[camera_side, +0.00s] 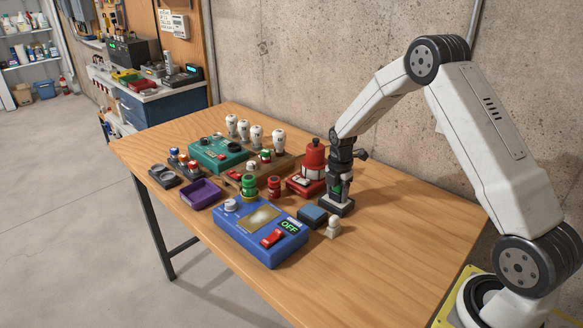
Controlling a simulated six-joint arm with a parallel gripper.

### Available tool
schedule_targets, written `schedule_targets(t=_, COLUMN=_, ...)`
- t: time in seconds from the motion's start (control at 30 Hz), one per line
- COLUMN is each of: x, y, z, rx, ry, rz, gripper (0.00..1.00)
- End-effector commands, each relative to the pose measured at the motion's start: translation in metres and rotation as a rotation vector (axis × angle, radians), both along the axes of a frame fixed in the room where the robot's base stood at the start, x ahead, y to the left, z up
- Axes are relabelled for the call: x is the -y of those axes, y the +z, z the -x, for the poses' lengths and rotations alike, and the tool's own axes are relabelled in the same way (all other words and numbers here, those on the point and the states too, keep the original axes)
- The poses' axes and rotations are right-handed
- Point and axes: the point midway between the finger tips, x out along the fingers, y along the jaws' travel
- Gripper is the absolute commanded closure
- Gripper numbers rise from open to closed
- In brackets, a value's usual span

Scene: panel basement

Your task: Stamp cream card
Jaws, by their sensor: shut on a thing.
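My gripper (340,178) points down over the right part of the wooden table, beside a red device. It is shut on a small dark thing with a green patch (338,190), mostly hidden by the jaws. Just below is a dark flat base (338,207); I cannot tell whether it is part of the held thing or touching it. A blue pad-like block (313,216) lies just left of it. A small cream, knob-topped piece (334,227) stands in front. I cannot make out a cream card for certain.
A blue box (262,232) with a tan panel, red switch and "OFF" display stands at the front. A red device (312,170), green box (217,154), purple tray (201,194) and several white bulb-like pieces (254,135) crowd the left and back. The wooden table (375,265) is clear at front right.

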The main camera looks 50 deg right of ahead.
Motion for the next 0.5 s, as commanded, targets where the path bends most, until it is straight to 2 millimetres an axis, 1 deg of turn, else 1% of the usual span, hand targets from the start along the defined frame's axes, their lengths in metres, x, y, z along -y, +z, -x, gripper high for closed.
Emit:
schedule_targets(t=0.33, x=-0.0003, y=-0.001, z=0.0008, rx=-0.003, ry=0.0, rz=-0.001, gripper=0.79)
schedule_targets(t=0.5, x=-0.0003, y=0.0024, z=0.0008, rx=-0.003, ry=0.0, rz=-0.001, gripper=0.79)
